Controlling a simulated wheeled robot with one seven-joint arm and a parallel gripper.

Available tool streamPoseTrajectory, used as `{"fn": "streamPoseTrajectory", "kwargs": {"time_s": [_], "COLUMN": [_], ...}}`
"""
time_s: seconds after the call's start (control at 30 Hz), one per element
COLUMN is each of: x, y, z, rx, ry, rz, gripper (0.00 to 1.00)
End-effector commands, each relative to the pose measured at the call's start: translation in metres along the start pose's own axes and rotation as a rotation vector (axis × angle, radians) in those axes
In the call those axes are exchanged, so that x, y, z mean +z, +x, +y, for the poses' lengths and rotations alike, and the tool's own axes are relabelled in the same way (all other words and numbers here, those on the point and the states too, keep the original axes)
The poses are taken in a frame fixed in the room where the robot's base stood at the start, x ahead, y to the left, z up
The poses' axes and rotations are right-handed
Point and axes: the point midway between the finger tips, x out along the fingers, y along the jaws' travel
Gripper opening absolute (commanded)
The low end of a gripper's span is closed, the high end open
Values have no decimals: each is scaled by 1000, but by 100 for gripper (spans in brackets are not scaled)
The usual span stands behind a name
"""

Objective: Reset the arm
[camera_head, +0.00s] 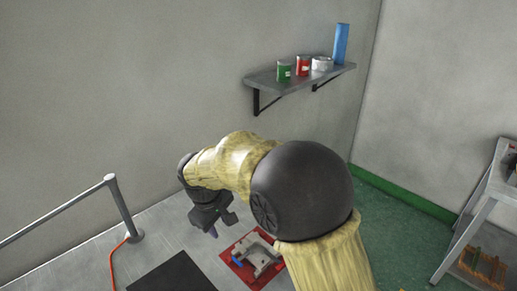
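My arm reaches in from the bottom right, with a pale yellow sleeve and a large dark round joint in the middle of the view. It bends over to the left and down. My gripper (214,222) hangs at its far end, dark and pointing downward, above the floor and left of a red mat. The gripper is small and partly merged with the dark wrist, so I cannot tell whether its fingers are open or shut. I see nothing clearly held in it.
A grey fixture with a blue part (262,256) sits on the red mat (228,256). A black mat (172,274) lies left of it. A metal rail post (121,206) stands at left, an orange cable (112,262) beside it. A wall shelf (285,84) holds cans. A metal table (484,190) stands right.

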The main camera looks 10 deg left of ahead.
Motion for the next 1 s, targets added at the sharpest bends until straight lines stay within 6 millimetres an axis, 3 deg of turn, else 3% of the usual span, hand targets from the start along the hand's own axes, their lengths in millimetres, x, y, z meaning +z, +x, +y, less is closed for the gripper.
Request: {"fn": "streamPoseTrajectory", "kwargs": {"time_s": [0.13,0.23,0.4,0.53,0.67,0.8,0.9,1.0], "x": [17,48,127,192,254,314,342,354], "y": [2,5,13,18,22,26,28,29], "z": [14,33,66,78,76,63,52,46], "rx": [-8,-20,-47,-57,-58,-49,-41,-35], "ry": [54,148,390,590,795,1008,1118,1171], "rz": [1,7,24,41,58,76,84,89], "gripper": [34,34,34,34,34,34,34,34]}}
